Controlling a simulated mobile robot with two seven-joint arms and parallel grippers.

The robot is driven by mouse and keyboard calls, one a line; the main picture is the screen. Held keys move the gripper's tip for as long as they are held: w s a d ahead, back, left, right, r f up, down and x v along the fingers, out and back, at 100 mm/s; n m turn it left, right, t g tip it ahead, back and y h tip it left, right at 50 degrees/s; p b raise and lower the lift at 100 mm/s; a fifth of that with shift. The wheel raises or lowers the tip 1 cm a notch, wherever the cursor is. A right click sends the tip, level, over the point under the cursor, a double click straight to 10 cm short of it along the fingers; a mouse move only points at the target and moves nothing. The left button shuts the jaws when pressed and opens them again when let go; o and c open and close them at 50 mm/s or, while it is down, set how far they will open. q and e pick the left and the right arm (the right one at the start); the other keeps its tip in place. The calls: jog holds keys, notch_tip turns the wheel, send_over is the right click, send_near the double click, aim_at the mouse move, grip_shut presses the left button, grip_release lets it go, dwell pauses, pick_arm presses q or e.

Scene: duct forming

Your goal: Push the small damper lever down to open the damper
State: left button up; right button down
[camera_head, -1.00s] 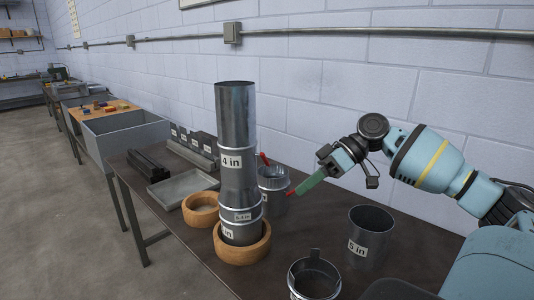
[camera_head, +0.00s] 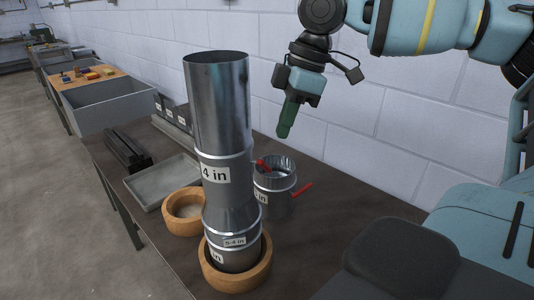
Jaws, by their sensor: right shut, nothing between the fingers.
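The damper is a short metal duct piece (camera_head: 275,200) standing on the table behind and right of the tall duct stack. Its red lever (camera_head: 302,189) sticks out to the right, tilted slightly up. Another red part (camera_head: 262,166) shows at its left rim, partly behind the stack. My right gripper (camera_head: 284,134) points down, shut and empty, its green fingers above the damper and apart from it. My left gripper is not in view.
The tall duct stack (camera_head: 222,110) stands in a wooden ring (camera_head: 238,283) close to the damper. A second wooden ring (camera_head: 183,212), a grey tray (camera_head: 162,182) and dark bars (camera_head: 123,150) lie left. The table right of the damper is clear.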

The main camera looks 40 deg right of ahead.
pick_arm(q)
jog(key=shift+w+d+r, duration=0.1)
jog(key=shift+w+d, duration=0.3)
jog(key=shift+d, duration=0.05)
pick_arm(e)
jog(key=shift+w+a+r, duration=0.15)
jog(key=shift+a, duration=0.05)
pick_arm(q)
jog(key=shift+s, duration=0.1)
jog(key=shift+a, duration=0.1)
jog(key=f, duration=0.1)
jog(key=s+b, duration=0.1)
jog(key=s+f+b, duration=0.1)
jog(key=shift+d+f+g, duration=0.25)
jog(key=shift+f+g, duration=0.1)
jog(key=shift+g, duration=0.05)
pick_arm(e)
jog(key=s+x, duration=0.1)
jog(key=x, duration=0.6)
jog(key=shift+w, duration=0.45)
jog(key=shift+d, duration=0.15)
